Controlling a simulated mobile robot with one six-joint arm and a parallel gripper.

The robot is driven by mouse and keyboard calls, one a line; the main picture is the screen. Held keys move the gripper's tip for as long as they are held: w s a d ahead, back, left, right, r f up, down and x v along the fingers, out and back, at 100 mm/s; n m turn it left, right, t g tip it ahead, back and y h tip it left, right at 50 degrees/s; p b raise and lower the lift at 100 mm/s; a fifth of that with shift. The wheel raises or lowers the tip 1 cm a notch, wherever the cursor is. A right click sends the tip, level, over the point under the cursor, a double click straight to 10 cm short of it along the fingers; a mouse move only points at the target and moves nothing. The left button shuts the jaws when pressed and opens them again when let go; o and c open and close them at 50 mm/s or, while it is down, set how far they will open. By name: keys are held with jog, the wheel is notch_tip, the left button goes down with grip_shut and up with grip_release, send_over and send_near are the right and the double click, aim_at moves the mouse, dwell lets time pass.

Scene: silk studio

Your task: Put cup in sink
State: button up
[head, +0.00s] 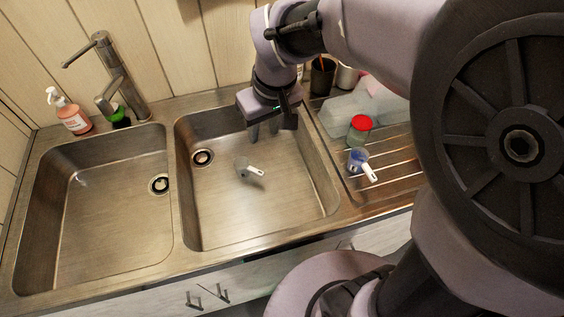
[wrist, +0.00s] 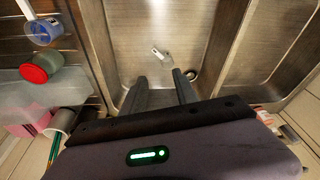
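A small clear measuring cup with a white handle (head: 244,166) lies in the right basin of the sink (head: 225,215); the wrist view also shows this cup (wrist: 160,54), beyond my fingertips. A second cup, bluish with a white handle (head: 357,158), rests on the ribbed drainboard right of the sink; the wrist view shows this bluish cup (wrist: 42,30) at upper left. My gripper (head: 264,131) is over the back right part of the right basin, pointing down. In the wrist view my gripper (wrist: 158,77) has its fingers apart with nothing between them.
A red-lidded jar (head: 359,128) stands close behind the bluish cup, with translucent containers (head: 350,104) and a dark holder (head: 322,76) farther back. A faucet (head: 118,80), a soap bottle (head: 69,112) and a green item (head: 118,116) stand behind the empty left basin (head: 105,215).

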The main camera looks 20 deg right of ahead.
jog(key=s+r+m+t, duration=0.1)
jog(key=s+r+m, duration=0.2)
jog(key=s, duration=0.5)
jog(key=s+d+r+m+t+y, duration=0.1)
jog(key=s+r+m+t, duration=0.1)
jog(key=s, duration=0.5)
jog(key=shift+s+r+m, duration=0.35)
jog(key=shift+r+m, duration=0.1)
jog(key=shift+m, duration=0.65)
